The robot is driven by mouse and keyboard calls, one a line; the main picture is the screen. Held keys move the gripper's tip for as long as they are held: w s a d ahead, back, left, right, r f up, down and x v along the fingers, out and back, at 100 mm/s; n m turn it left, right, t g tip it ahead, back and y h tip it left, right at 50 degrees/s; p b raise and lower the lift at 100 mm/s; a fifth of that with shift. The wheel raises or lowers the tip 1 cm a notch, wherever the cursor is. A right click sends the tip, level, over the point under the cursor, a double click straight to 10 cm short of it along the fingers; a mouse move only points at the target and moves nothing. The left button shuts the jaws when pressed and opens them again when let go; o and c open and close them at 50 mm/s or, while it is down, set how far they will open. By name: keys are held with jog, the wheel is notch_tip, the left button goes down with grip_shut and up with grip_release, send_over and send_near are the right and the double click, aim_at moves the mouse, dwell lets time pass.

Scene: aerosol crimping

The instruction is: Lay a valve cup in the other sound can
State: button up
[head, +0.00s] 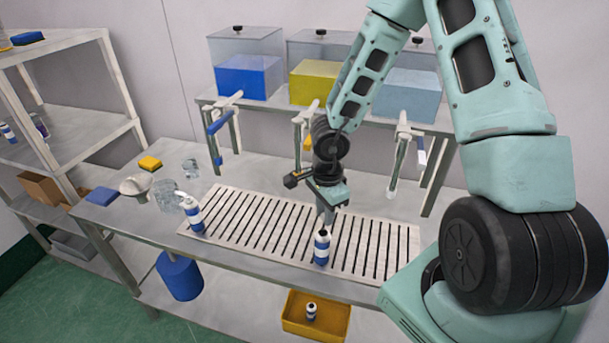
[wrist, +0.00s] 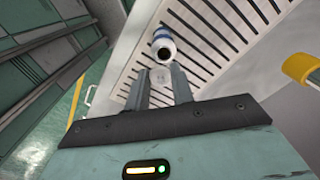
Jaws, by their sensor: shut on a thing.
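A blue and white can (head: 321,247) stands on the slatted rack (head: 398,240) near its front edge. In the wrist view the can (wrist: 163,46) shows a dark open mouth, just beyond my fingertips. My gripper (head: 327,208) points down above this can. In the wrist view my gripper (wrist: 160,80) is shut on a small pale piece, seemingly the valve cup (wrist: 160,75), partly hidden between the fingers. It appears apart from the can. Another blue and white can (head: 194,217) stands at the rack's left end; its top is too small to judge.
A yellow bin (head: 290,325) below the table holds a can (head: 311,312). Glass jars (head: 165,195), a pale bowl (head: 135,185), a yellow sponge (head: 150,163) and a blue cloth (head: 101,196) lie left. Tap stands (head: 300,120) and tanks (head: 247,75) stand behind. The rack between the cans is clear.

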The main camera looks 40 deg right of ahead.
aim_at(323, 214)
jog(key=shift+w+r+m, duration=0.25)
jog(key=shift+w+m, duration=0.05)
notch_tip(323, 214, down, 4)
jog(key=b, duration=0.5)
jog(key=shift+f+b, duration=0.1)
jog(key=shift+b, duration=0.3)
jog(key=shift+f, duration=0.75)
jog(key=shift+r+p, duration=0.1)
jog(key=shift+p, duration=0.75)
dwell(1.0)
dwell(0.4)
jog(key=o, duration=1.6)
jog(key=shift+r+p, duration=3.45)
jog(key=shift+p, duration=0.9)
